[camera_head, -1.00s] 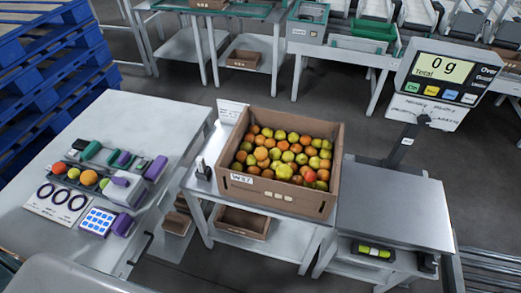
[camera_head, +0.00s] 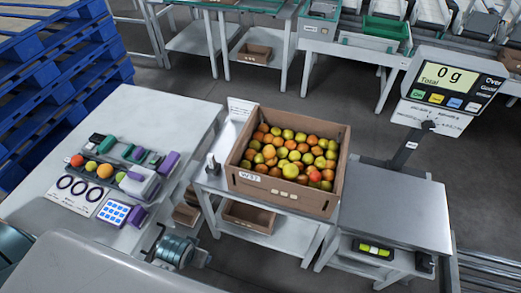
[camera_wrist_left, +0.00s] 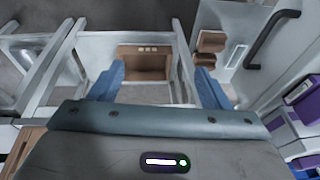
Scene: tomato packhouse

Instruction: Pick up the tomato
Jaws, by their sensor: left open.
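Many red, orange and yellow-green tomatoes (camera_head: 291,170) fill an open cardboard box (camera_head: 268,187) on a stand in the head view. A few round fruits (camera_head: 91,166), red to yellow, sit in a row on the left table. My left gripper (camera_wrist_left: 159,78) shows in the left wrist view with its two blue fingers wide apart and nothing between them. The fingers point towards the stand's lower shelf, with no tomato in that view. In the head view, a grey-blue part of my arm shows low, between the left table and the stand. My right gripper is not in view.
The left table (camera_head: 160,112) also holds purple and green tools, a card with black rings and a blue-and-white grid. A scale (camera_head: 395,215) with a "0 g" display (camera_head: 449,77) stands right of the box. A smaller brown box (camera_head: 249,217) is on the lower shelf.

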